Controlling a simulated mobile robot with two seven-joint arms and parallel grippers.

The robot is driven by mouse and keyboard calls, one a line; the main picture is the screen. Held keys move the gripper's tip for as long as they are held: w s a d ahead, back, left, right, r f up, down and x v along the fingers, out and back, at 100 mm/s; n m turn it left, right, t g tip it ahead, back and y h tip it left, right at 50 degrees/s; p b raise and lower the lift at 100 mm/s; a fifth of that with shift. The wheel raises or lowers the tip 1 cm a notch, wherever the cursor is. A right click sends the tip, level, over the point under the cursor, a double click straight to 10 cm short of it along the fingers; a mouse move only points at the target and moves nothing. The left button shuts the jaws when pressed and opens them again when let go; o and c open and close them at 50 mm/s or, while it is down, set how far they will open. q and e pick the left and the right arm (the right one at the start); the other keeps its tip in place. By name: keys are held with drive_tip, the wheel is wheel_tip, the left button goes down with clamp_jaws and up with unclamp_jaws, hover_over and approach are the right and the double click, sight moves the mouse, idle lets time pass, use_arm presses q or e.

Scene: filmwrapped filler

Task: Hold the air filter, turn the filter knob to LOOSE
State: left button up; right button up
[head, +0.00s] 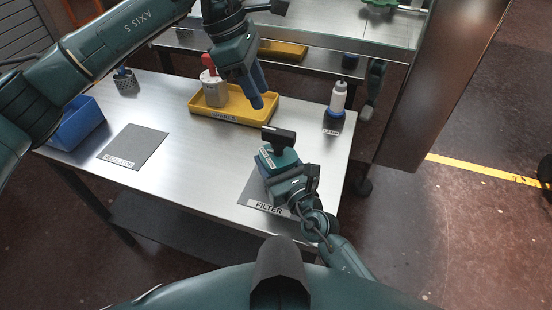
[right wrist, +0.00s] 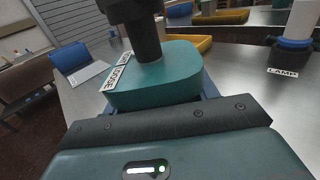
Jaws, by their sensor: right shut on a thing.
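The air filter is a teal block (head: 278,160) with a black T-shaped knob (head: 279,137) on top. It stands at the front right of the table, by the mat labelled FILTER (head: 262,206). My right gripper (head: 281,176) is shut on the filter's teal body from the near side. The right wrist view shows the teal body (right wrist: 160,82), the black knob stem (right wrist: 146,42) and a white label reading LOOSE (right wrist: 114,76). The knob's pointer setting cannot be read. My left gripper (head: 263,97) is empty, its blue fingers apart, above and behind the knob.
A yellow tray labelled SPARES (head: 240,119) holds a pale part with a red top (head: 212,88). A blue bin (head: 78,125) and a grey mat (head: 136,147) lie left. The table middle is clear.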

sight(278, 131)
use_arm(q)
drive_tip(key=shift+o, duration=0.4)
drive_tip(key=shift+o, duration=0.2)
drive_tip(key=shift+w+a+f+g+h, duration=0.25)
drive_tip(key=shift+a+g+h, duration=0.15)
drive_tip(key=shift+h, duration=0.1)
drive_tip(key=d+f+h, duration=0.1)
drive_tip(key=f, duration=0.2)
drive_tip(key=d+f+m+g+h, duration=0.1)
drive_tip(key=d+f, duration=0.1)
drive_tip(key=f, duration=0.1)
drive_tip(key=s+d+f+m+h, duration=0.1)
drive_tip(key=d+f, duration=0.1)
drive_tip(key=f, duration=0.1)
drive_tip(key=shift+s+f+h, duration=0.1)
drive_tip(key=shift+f+h, duration=0.2)
drive_tip(key=shift+f, duration=0.05)
drive_tip(key=shift+c, duration=0.4)
clamp_jaws()
